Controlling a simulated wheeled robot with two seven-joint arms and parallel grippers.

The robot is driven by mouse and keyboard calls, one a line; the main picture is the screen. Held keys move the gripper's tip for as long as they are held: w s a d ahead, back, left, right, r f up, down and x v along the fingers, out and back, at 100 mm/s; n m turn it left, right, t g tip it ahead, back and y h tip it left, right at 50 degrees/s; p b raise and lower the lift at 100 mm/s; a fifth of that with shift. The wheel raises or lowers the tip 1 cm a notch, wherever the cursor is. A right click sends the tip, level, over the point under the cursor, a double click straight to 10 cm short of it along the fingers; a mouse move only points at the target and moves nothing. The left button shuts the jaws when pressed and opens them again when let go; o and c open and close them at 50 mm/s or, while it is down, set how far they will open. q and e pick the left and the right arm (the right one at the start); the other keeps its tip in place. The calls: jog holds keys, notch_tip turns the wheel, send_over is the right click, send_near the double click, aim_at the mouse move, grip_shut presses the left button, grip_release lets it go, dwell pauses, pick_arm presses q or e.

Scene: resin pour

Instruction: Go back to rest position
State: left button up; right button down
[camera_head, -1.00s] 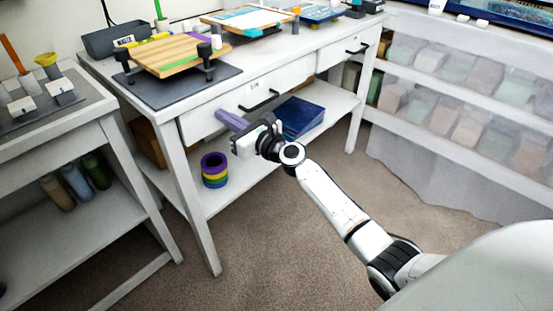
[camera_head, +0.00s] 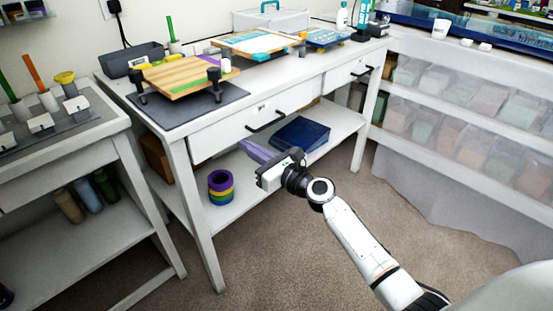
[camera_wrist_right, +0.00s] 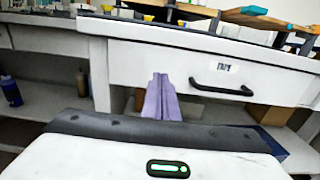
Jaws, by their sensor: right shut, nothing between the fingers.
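My right gripper (camera_head: 255,151) reaches in from the lower right in the head view, with its purple fingers pointing at the white table's drawer front. In the right wrist view its two purple fingers (camera_wrist_right: 161,98) lie together, shut and empty. The fingers are in front of and below the drawer (camera_head: 236,127) with the black handle (camera_head: 265,121). They appear apart from the table. My left gripper is not in view.
The white table (camera_head: 205,235) holds a wooden board (camera_head: 180,76) on a dark mat (camera_head: 190,112). Its lower shelf holds stacked coloured rolls (camera_head: 221,187) and a dark blue box (camera_head: 301,133). Clear bins (camera_head: 465,140) line the right. Carpeted floor (camera_head: 270,250) is clear in front.

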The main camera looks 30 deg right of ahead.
jog(key=v, duration=0.7)
jog(key=s+a+f+n+g+p, duration=0.1)
jog(key=s+a+f+n+g, duration=0.25)
jog(key=s+f+n, duration=0.45)
jog(key=s+a+f+n+g+p, duration=0.1)
jog(key=s+a+f+n+g, duration=0.1)
jog(key=s+a+f+n, duration=0.5)
jog(key=s+f+n+g+h, duration=0.1)
jog(key=s+f+n, duration=0.2)
jog(key=s+n, duration=0.4)
jog(key=s+f+n+g+h, duration=0.1)
jog(key=s+f+n+g, duration=0.1)
jog(key=s+n, duration=0.6)
jog(key=f+n, duration=0.1)
jog(key=n, duration=0.4)
jog(key=shift+a+f, duration=0.4)
